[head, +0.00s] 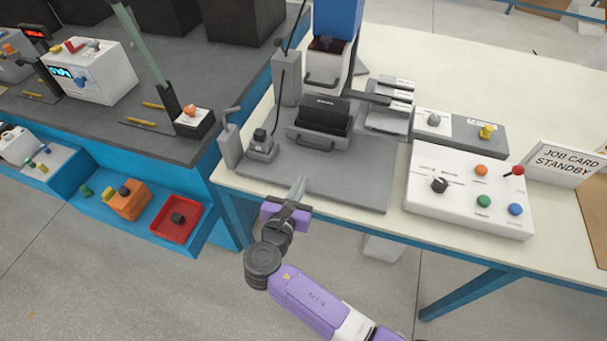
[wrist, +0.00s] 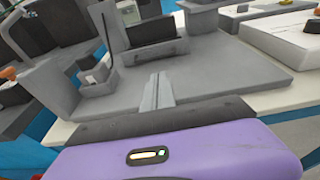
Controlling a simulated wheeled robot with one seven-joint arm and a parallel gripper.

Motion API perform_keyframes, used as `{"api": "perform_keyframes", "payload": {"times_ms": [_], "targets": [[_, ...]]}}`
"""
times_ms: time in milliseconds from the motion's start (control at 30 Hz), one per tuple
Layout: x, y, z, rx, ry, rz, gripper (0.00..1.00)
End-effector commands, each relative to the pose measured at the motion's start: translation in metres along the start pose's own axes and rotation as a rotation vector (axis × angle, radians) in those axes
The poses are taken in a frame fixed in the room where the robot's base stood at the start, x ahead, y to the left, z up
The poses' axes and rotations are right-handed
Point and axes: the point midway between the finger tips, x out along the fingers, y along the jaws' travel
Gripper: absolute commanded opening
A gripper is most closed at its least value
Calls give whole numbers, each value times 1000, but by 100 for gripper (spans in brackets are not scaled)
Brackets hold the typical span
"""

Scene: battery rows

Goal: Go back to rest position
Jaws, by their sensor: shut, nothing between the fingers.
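My gripper (head: 298,189) is at the front edge of the table, low in the middle of the head view, at the end of my purple arm. Its fingers are shut with nothing between them, and they point toward the grey machine base plate (head: 350,187). In the wrist view the closed fingers (wrist: 158,90) stand out in front of the plate's near edge. I cannot tell from the frames whether the fingertips touch the plate.
A grey machine with a black block (head: 324,114) stands behind my gripper. A white control box (head: 455,213) with colored knobs and a "JOB CARD STANDBY" sign (head: 566,163) are to the right. A dark bench and a red tray (head: 182,228) lie left. Floor in front is open.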

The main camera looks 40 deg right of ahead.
Motion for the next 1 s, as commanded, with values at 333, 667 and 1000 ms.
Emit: {"api": "perform_keyframes", "payload": {"times_ms": [333, 667, 1000], "targets": [[-6, 0, 0, 3, 1, 0, 0], [-19, 57, -2, 451, 133, 226, 0], [-90, 52, -30, 1198, 626, 488, 0]]}}
